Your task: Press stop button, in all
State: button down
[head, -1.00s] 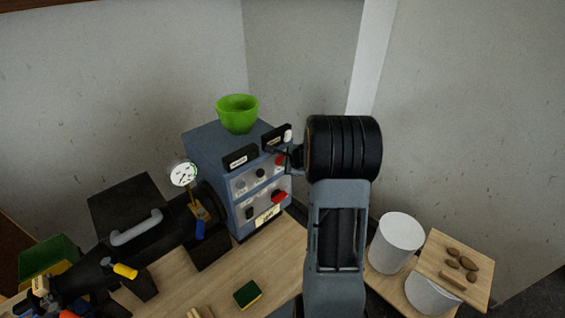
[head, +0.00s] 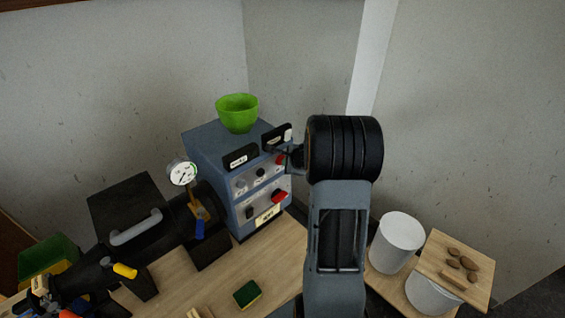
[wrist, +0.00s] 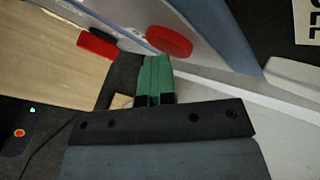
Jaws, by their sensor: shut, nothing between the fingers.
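A blue-grey control box (head: 215,150) stands on the wooden bench in the head view, with knobs and red controls on its front panel. A round red button (wrist: 169,41) shows large in the wrist view; it is at the upper right of the panel in the head view (head: 280,160). A red switch handle (wrist: 97,43) sits lower on the panel, also in the head view (head: 279,196). My gripper's green fingers (wrist: 155,65) are shut and empty, their tips close beside the round button. Whether they touch it I cannot tell. My wrist partly hides the gripper in the head view.
A green bowl (head: 237,113) stands on the box, behind two black label plates. A gauge (head: 183,172) and black machine are to the left. A sponge (head: 247,294) lies on the bench (head: 190,285). White canisters (head: 396,243) and a board (head: 476,262) are at right.

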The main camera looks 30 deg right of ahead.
jog(key=shift+s+d+b, duration=0.1)
jog(key=shift+s+b, duration=0.2)
jog(key=shift+s, duration=0.4)
jog(key=shift+s, duration=0.15)
jog(key=shift+s+d+b, duration=0.2)
jog(key=shift+s+b, duration=0.25)
jog(key=shift+s, duration=0.75)
jog(key=shift+s+d+b, duration=0.2)
jog(key=shift+s+b, duration=0.2)
jog(key=shift+s, duration=0.75)
